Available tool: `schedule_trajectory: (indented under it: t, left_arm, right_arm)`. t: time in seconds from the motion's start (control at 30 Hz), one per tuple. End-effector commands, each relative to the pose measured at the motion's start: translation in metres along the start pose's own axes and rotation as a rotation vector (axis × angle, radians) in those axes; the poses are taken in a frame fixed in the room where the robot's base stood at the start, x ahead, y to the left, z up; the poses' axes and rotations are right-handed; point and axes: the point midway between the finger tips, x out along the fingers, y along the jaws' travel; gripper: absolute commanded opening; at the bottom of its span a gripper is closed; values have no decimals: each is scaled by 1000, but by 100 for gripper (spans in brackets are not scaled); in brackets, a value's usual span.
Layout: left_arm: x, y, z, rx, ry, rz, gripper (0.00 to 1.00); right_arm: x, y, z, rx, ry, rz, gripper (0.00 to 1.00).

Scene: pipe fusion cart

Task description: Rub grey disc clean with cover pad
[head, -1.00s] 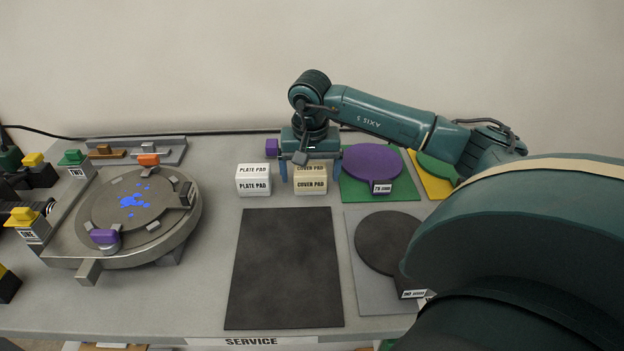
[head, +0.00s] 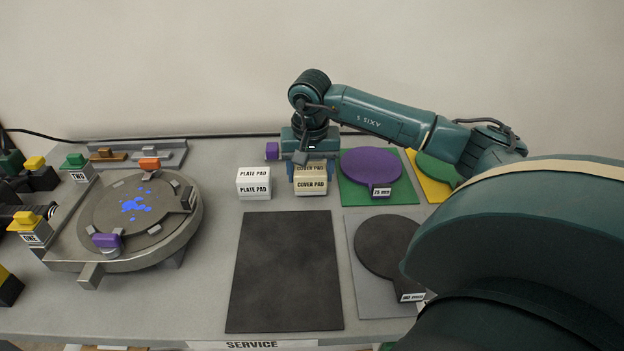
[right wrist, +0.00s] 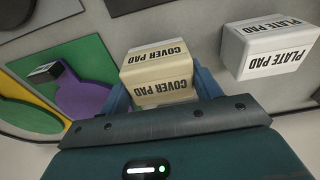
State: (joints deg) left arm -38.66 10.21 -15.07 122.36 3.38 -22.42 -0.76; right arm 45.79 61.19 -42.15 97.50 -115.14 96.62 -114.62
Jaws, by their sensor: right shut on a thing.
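The cover pad (head: 311,187) is a cream block with printed labels, standing on the table right of the white plate pad (head: 254,183). My right gripper (head: 310,172) is shut on the cover pad, with its blue fingers on both sides; the pad also shows between the fingers in the right wrist view (right wrist: 158,74). The grey disc (head: 163,218) lies in the round metal fixture (head: 185,240) at the left, with blue blotches (head: 135,204) near its middle. Small clamps sit around its rim. My left gripper is not in view.
A bare dark mat (head: 284,290) lies at the front middle. A purple paddle (head: 370,166) on a green mat and a black paddle (head: 386,243) on a grey mat lie at the right.

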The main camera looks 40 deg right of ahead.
Motion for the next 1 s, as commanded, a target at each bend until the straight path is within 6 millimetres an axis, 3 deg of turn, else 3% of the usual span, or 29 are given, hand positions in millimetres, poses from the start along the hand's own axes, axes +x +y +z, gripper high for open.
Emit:
schedule_trajectory:
  t: [0.63,1.0]
  left_arm:
    - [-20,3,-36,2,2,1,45]
    - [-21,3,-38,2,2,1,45]
  right_arm:
    - [-56,0,-7,0,1,0,41]
    - [-60,0,-7,0,0,0,41]
